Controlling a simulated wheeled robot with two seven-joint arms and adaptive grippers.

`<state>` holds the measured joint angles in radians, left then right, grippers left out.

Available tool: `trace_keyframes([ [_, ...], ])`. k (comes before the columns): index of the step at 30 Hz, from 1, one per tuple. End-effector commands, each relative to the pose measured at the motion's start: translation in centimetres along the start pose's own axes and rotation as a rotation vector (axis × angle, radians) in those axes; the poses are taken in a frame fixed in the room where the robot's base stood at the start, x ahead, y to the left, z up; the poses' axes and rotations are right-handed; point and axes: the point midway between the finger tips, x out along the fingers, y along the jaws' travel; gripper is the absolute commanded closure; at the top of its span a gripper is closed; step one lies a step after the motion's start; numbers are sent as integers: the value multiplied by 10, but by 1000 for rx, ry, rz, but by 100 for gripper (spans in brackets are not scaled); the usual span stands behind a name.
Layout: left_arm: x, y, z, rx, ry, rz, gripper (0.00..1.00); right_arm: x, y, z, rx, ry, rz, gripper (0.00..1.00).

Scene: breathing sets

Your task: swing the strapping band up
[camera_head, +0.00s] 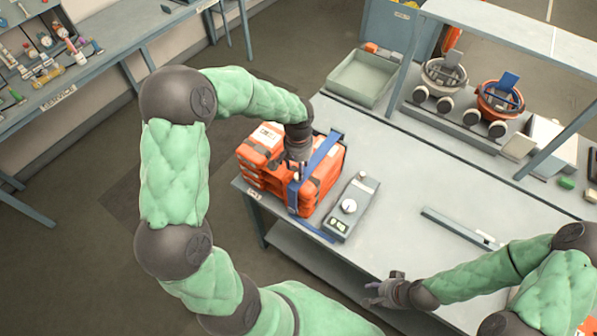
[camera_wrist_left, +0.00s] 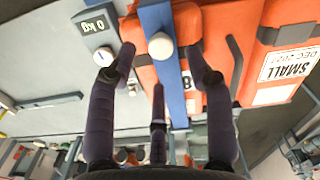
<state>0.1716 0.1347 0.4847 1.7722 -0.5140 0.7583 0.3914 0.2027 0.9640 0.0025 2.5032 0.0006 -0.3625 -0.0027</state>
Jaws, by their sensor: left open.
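The blue strapping band (camera_head: 325,150) lies across an orange case stack (camera_head: 325,185) at the near left of the bench. My left gripper (camera_head: 297,170) is above the stack beside the band, partly hiding it. In the left wrist view, my open left gripper (camera_wrist_left: 160,75) has fingers on both sides of the blue band (camera_wrist_left: 154,15), which carries a round pale knob (camera_wrist_left: 160,46). I cannot tell whether the fingers touch the band. The orange case (camera_wrist_left: 262,70) shows a "SMALL" label. My right gripper (camera_head: 380,290) is over the bench's front edge, its fingers spread and empty.
A grey scale unit (camera_head: 350,208) stands just right of the stack. A green-grey tray (camera_head: 362,77) is at the back. Two round breathing units (camera_head: 500,100) stand under the shelf frame. The bench middle (camera_head: 400,180) is clear; a grey bar (camera_head: 458,228) lies to its right.

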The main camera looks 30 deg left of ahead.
Motion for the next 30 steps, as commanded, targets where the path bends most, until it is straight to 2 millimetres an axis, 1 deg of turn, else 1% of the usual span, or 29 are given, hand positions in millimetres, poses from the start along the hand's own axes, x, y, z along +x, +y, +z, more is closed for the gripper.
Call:
trace_keyframes([
  [1,9,0,0,1,-2,0,48,-1,0,0,0,0,0,60],
  [3,19,0,1,2,-2,1,48,-1,0,0,0,0,0,60],
  [9,37,0,0,1,0,0,48,-2,-1,0,0,0,0,60],
  [13,41,0,0,1,1,1,48,-2,-1,0,0,0,0,60],
  [20,42,0,0,1,2,1,48,-2,-1,0,0,0,0,60],
  [23,41,0,0,1,2,1,74,-2,-1,0,0,0,0,60],
  [24,41,0,0,1,2,1,85,-2,-1,0,0,0,0,60],
  [26,41,0,0,1,1,1,100,-2,-1,0,0,0,0,60],
  [30,42,0,0,1,0,1,100,-2,-1,0,0,0,0,60],
])
